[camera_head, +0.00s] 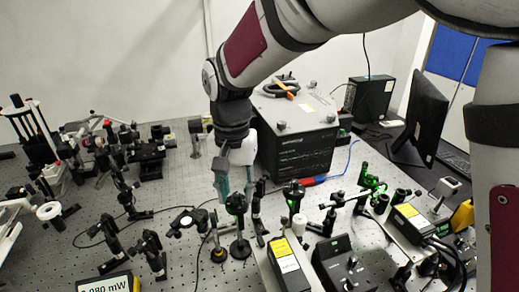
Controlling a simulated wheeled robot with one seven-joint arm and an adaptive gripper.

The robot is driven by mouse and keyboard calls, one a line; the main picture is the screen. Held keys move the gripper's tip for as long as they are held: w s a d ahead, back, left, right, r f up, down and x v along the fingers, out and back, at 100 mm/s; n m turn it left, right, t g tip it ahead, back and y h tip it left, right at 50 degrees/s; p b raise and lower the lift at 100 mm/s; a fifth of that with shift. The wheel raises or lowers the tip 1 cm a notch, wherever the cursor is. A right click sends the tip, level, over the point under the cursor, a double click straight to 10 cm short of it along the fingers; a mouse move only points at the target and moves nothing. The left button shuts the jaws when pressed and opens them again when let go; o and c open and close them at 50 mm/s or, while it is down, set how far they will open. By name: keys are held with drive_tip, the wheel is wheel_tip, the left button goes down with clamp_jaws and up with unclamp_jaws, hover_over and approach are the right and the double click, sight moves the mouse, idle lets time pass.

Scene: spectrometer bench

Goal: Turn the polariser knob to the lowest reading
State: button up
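My gripper (237,192) points down over the middle of the bench. Its two teal fingers are apart. A dark round optic mount (236,204) on a post shows just at the fingertips; it may be the polariser, but its knob is too small to make out. I cannot tell whether the fingers touch it or are beside or behind it. A power readout (108,284) at the bottom left shows ".080 mW"; its leading digit is partly cut off by the frame.
Posts and mounts crowd close by, including a mount with a green ring (293,192) at the right. A large black box (295,140) stands behind the gripper. A yellow-labelled box (289,267) and a dark control box (345,265) stand in front right.

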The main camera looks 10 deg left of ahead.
drive_tip(key=shift+c, duration=0.6)
clamp_jaws()
drive_tip(key=shift+n, duration=0.3)
drive_tip(key=n, duration=1)
idle(0.4)
drive_tip(key=shift+o, duration=0.6)
unclamp_jaws()
